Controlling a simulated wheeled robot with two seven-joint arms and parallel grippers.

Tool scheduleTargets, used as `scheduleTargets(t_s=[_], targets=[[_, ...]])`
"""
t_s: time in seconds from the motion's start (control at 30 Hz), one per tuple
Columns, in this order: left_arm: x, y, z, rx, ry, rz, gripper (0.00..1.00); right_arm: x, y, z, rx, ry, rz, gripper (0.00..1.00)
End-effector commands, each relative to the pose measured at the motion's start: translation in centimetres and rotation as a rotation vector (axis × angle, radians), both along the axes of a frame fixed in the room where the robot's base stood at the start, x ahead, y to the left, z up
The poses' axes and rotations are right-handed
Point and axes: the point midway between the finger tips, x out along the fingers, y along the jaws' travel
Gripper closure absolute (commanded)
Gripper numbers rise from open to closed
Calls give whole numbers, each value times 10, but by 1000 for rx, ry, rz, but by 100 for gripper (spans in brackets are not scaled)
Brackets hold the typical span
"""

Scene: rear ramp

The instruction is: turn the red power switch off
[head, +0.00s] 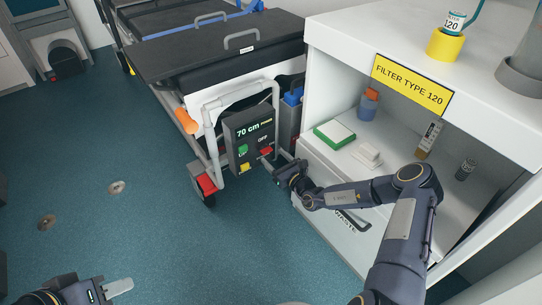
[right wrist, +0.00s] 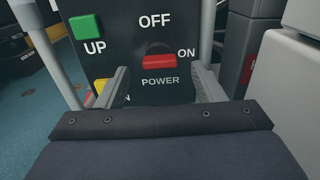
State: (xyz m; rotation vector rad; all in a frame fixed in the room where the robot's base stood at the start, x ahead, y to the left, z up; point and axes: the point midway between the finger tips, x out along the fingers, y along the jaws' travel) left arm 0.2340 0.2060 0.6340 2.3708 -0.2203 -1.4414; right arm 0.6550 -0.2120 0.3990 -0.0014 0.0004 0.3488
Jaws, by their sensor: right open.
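The red power switch (right wrist: 160,62) is on a dark control box (head: 246,140), with OFF printed above it and ON to its right. Its red bar lies level, in line with ON. It also shows small in the head view (head: 266,151). My right gripper (right wrist: 160,72) is open, its fingers either side of the switch in the right wrist view, with visible gaps; I cannot tell how far its tips are from the panel. In the head view my left gripper (head: 118,287) is low at the left, away from the box; its jaw opening is unclear.
A green UP button (right wrist: 85,34) and a partly hidden yellow button (right wrist: 101,90) are beside the switch. A grey tube frame (head: 211,125) surrounds the box. A white cabinet (head: 318,170) stands close on the right. The floor (head: 110,215) at left is mostly free.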

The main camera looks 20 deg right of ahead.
Motion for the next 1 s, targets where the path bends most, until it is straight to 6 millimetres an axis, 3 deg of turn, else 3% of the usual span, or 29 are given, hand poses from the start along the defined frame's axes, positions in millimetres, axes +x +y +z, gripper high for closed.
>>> scheduleTargets(t_s=[0.2,0.57,0.9,1.0], targets=[[0,0,-14,0,0,0,64,25,9,-2,0,-1,0,38],[0,0,-14,0,0,0,64,30,11,1,1,-1,0,40],[0,0,-14,0,1,0,64,29,11,1,1,-1,1,83],[0,0,-14,0,0,0,64,29,11,1,-1,-1,1,83]])
